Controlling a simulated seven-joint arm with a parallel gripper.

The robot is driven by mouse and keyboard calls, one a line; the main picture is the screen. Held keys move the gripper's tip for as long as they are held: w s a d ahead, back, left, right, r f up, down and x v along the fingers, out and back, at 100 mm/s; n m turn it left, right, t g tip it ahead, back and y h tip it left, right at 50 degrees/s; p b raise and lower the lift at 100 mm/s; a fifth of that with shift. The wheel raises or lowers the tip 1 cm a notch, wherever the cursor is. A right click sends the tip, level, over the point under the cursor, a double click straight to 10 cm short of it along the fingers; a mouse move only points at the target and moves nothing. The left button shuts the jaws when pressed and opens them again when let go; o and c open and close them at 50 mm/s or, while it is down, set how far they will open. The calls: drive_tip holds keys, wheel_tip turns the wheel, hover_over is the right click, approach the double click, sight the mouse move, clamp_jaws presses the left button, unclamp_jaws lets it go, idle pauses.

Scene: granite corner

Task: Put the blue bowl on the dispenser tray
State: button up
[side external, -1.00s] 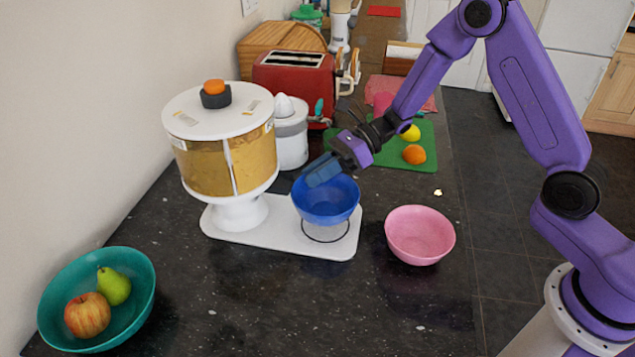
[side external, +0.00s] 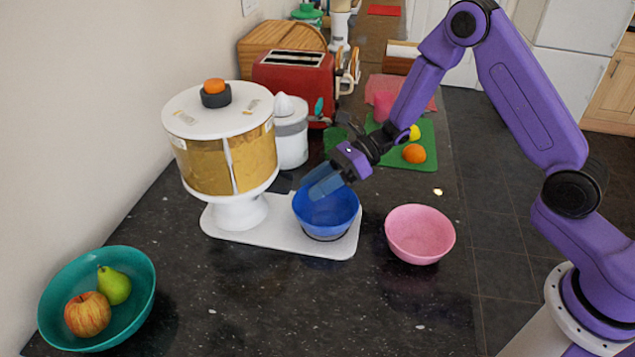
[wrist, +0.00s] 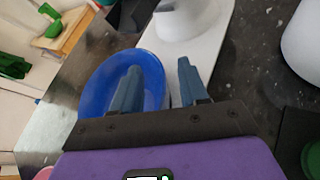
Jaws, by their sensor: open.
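The blue bowl (side external: 328,215) sits upright on the right end of the white dispenser tray (side external: 268,236), over the ring marked there. In the wrist view the blue bowl (wrist: 97,80) is under my fingers, with the white tray (wrist: 209,45) beside it. My gripper (side external: 322,184) is open at the bowl's far rim. One finger is over the inside of the bowl and the other is outside it, over the tray. From the pictures I cannot tell whether a finger touches the rim.
The dispenser (side external: 224,140) stands on the tray's left end. A pink bowl (side external: 420,236) is right of the tray. A teal bowl (side external: 62,290) with fruit is at front left. A juicer (side external: 290,135) and red toaster (side external: 296,82) stand behind.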

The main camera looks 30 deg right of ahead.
drive_tip(key=shift+r, duration=0.15)
drive_tip(key=shift+d+r, duration=0.15)
drive_tip(key=shift+d, duration=0.15)
drive_tip(key=v, duration=1.1)
drive_tip(key=s+a+r+n+g+h, duration=0.1)
drive_tip(key=s+a+n+g+h, duration=0.15)
drive_tip(key=s+n, duration=0.5)
drive_tip(key=s+a+r+n+g+h, duration=0.1)
drive_tip(key=s+r+n+g+h, duration=0.2)
drive_tip(key=s+n, duration=0.45)
drive_tip(key=s+d+n+t+h, duration=0.2)
drive_tip(key=s+d+n+h, duration=0.1)
drive_tip(key=s+n, duration=0.4)
drive_tip(key=s+d+n+t+h, duration=0.2)
drive_tip(key=s+d+n+h, duration=0.2)
drive_tip(key=s+n, duration=0.4)
drive_tip(key=d+r+n, duration=0.1)
drive_tip(key=n, duration=0.4)
drive_tip(key=shift+s+d, duration=0.35)
drive_tip(key=shift+d, duration=0.05)
